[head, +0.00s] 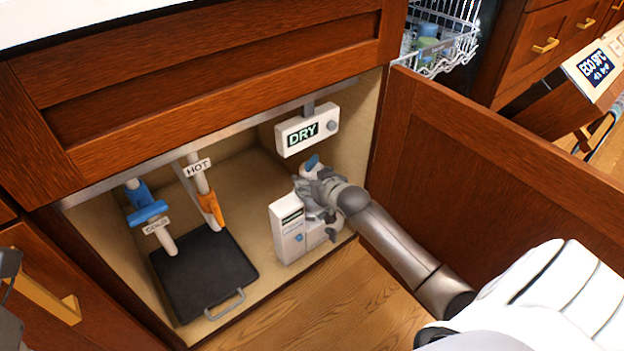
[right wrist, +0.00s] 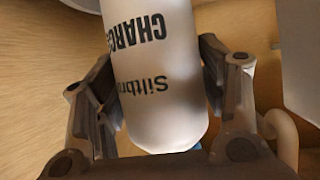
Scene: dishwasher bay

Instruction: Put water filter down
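The water filter (right wrist: 160,75) is a white cylinder with dark lettering, seen upside down in the right wrist view. It sits between the two fingers of my right gripper (right wrist: 160,105), which press against its sides. In the head view my right gripper (head: 322,205) is inside the open cabinet, beside a white box unit. The filter is mostly hidden there by the gripper; a blue piece (head: 312,162) shows just above the gripper, and I cannot tell whether it belongs to the filter. A dark part at the left edge may be my left gripper; its fingers cannot be made out.
The white box unit (head: 290,228) stands on the cabinet floor. A black tray (head: 205,272) with a handle lies left of it, below the COLD (head: 147,212) and HOT (head: 205,195) pipes. A DRY display (head: 306,132) hangs above. The open door (head: 480,165) bounds the right.

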